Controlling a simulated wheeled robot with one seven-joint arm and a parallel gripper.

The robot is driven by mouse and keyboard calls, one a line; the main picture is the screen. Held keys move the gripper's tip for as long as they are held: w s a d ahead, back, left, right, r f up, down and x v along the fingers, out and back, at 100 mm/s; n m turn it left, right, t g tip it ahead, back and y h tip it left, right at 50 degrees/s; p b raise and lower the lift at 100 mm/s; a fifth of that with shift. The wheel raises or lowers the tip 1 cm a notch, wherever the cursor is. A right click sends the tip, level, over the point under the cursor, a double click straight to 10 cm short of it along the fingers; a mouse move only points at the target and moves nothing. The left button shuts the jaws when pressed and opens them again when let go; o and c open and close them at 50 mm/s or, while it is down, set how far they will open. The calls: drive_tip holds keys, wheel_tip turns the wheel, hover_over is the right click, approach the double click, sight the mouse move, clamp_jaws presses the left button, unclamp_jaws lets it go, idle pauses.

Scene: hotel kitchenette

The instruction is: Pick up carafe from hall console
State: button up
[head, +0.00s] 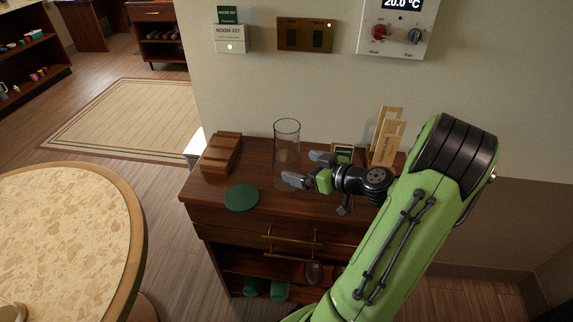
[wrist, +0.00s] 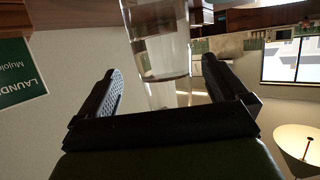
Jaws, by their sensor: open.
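A clear glass carafe (head: 287,147) stands upright on the wooden hall console (head: 205,189), against the wall side of its top. My gripper (head: 303,169) is just right of the carafe in the head view, with its fingers pointing left toward it. In the wrist view the carafe (wrist: 158,50) shows ahead, between the two spread fingers of my gripper (wrist: 168,88). The gripper is open and holds nothing. I cannot tell whether a finger touches the glass.
A wooden block-like holder (head: 222,153) and a green round coaster (head: 241,197) lie left of the carafe. A wooden card stand (head: 387,142) and a small green sign (head: 343,151) stand to the right. A round table (head: 70,240) is at left; a wall panel (head: 305,36) hangs above.

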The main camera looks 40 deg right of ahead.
sight(287, 163)
drive_tip(key=x, duration=0.6)
drive_tip(key=shift+w+a+f+b, duration=0.1)
drive_tip(key=shift+w+a+b, duration=0.1)
drive_tip(key=shift+b, duration=0.15)
drive_tip(key=shift+s, duration=0.1)
drive_tip(key=shift+c, duration=0.5)
drive_tip(key=c, duration=1.4)
